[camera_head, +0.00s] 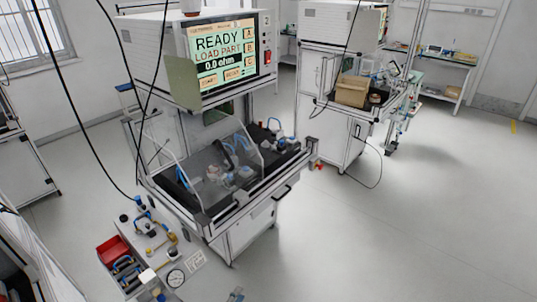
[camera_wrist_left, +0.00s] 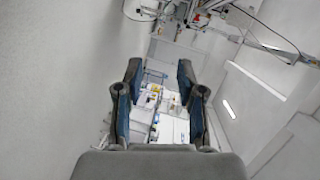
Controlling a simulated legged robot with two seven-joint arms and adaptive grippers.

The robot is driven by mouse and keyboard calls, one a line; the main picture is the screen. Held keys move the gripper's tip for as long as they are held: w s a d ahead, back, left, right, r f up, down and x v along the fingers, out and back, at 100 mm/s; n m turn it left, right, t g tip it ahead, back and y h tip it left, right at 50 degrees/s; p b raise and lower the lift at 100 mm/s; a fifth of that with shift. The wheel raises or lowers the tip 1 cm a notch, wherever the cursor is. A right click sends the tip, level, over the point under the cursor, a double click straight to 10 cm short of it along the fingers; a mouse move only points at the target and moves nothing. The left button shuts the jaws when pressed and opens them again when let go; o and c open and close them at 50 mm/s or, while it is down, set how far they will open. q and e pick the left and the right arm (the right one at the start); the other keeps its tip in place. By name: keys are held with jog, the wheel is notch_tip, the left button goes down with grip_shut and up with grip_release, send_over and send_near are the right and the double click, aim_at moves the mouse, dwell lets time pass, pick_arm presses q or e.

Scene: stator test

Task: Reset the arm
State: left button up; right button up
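My left gripper (camera_wrist_left: 158,78) shows clearly in the left wrist view. Its two dark fingers with blue inner pads stand apart, with nothing held between them. In the head view, only what looks like its tip (camera_head: 236,295) shows at the bottom edge, over the floor in front of the test station. Most of my left arm is outside that view. My right gripper is in neither view.
A test station (camera_head: 245,205) with a clear guard stands in the middle. Its screen (camera_head: 222,53) reads "READY LOAD PART". A red bin (camera_head: 113,250) and small parts lie at lower left. A second station holds a cardboard box (camera_head: 352,91). The floor at right is clear.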

pick_arm(q)
jog(key=s+a+f+n+g+y+p, duration=0.1)
jog(key=s+a+f+n+g+y, duration=0.15)
jog(key=s+f+n, duration=0.2)
jog(key=s+a+f+n+g+y, duration=0.1)
jog(key=s+a+f+n+y, duration=0.1)
jog(key=s+a+f+n, duration=0.3)
jog(key=s+a+f+n+g, duration=0.1)
jog(key=s+f+n+g, duration=0.2)
jog(key=s, duration=0.7)
jog(key=s+f+n+g+y+p, duration=0.1)
jog(key=s+f+n+g, duration=0.2)
jog(key=s+f, duration=0.3)
jog(key=s+a+f+n+g+y, duration=0.1)
jog(key=s+f+n+g, duration=0.2)
jog(key=s, duration=1)
jog(key=shift+s+a+f+p, duration=0.35)
jog(key=shift+f, duration=0.95)
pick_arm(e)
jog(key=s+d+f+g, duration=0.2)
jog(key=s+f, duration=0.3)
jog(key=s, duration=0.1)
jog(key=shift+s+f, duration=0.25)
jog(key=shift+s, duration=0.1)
pick_arm(q)
jog(key=shift+a+g, duration=0.1)
jog(key=shift+g, duration=0.15)
